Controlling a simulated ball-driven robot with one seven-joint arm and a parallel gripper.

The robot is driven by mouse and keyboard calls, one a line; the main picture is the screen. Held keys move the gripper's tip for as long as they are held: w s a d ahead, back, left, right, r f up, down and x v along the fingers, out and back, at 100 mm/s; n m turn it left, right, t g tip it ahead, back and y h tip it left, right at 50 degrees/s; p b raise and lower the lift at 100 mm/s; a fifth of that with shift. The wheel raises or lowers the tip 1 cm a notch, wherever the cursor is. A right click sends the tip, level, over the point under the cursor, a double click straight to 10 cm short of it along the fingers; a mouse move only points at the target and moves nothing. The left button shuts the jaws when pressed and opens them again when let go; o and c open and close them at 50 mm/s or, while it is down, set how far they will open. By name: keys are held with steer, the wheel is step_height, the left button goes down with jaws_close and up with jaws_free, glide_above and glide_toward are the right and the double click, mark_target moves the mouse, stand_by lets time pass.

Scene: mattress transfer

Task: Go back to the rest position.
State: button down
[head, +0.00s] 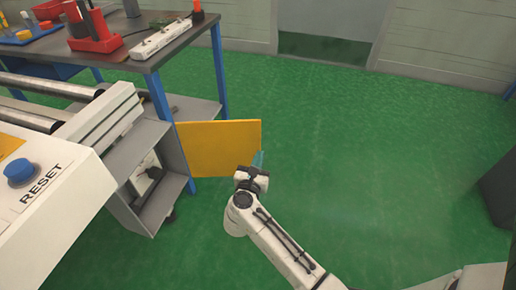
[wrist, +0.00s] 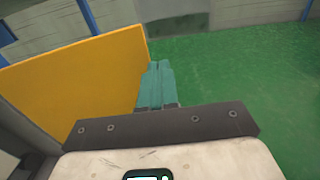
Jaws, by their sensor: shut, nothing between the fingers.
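My gripper (head: 258,158) is at the end of my white arm, near the middle of the head view. Its teal fingers are together and hold nothing. They also show in the wrist view (wrist: 156,84), pointing away over the green floor. A yellow panel (head: 215,148) stands upright just left of the gripper in the head view. It also fills much of the left of the wrist view (wrist: 75,85). I cannot tell whether the fingers touch its edge.
A workbench (head: 150,62) with blue legs stands at the upper left. A white console with a blue RESET button (head: 20,172) and rollers is at the left. A grey cart (head: 150,170) stands below. A dark object (head: 498,190) is at the right edge. Green floor (head: 390,150) between is clear.

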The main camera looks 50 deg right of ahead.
steer(key=shift+s+a, duration=1.2)
steer(key=shift+a, duration=0.3)
steer(key=shift+r, duration=0.1)
